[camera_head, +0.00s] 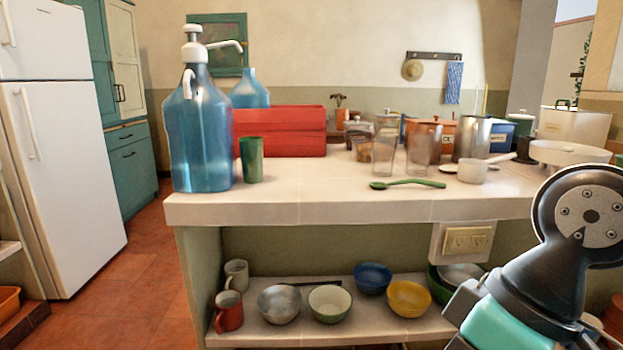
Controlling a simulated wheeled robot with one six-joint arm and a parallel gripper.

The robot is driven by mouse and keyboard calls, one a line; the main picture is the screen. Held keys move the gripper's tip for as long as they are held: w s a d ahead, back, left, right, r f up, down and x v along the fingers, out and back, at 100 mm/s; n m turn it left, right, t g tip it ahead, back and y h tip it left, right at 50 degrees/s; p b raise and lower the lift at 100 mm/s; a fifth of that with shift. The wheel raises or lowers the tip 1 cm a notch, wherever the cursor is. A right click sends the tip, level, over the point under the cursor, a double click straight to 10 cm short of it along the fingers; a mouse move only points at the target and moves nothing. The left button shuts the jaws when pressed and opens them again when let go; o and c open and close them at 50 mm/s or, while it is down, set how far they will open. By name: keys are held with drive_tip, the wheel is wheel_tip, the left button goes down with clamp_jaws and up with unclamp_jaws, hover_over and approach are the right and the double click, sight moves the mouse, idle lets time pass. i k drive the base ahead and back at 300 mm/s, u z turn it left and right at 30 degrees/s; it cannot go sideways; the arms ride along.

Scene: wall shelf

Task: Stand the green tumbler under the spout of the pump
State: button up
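A large blue see-through bottle (200,135) with a white pump (194,45) stands upright at the left end of the counter. The pump's spout (225,45) points right, its tip bent down high above the counter. The green tumbler (252,160) stands upright on the counter just right of the bottle. In the picture it is below the spout tip and slightly right of it. I cannot tell from this one view whether they line up in depth. My arm shows at the lower right, well away from the tumbler; the fingers of my gripper are not in view.
A red box (280,132) and a second blue bottle (250,90) stand behind. A green spoon (408,184), clear glasses (388,150) and a white cup (472,171) are to the right. The counter front (300,185) between tumbler and spoon is clear. Bowls and mugs fill the lower shelf (345,325).

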sight(251, 148)
drive_tip(key=k, duration=0.5)
drive_tip(key=u, duration=0.55)
drive_tip(key=i, duration=1.1)
drive_tip(key=z, duration=0.65)
drive_tip(key=i, duration=0.4)
drive_tip(key=z, duration=0.4)
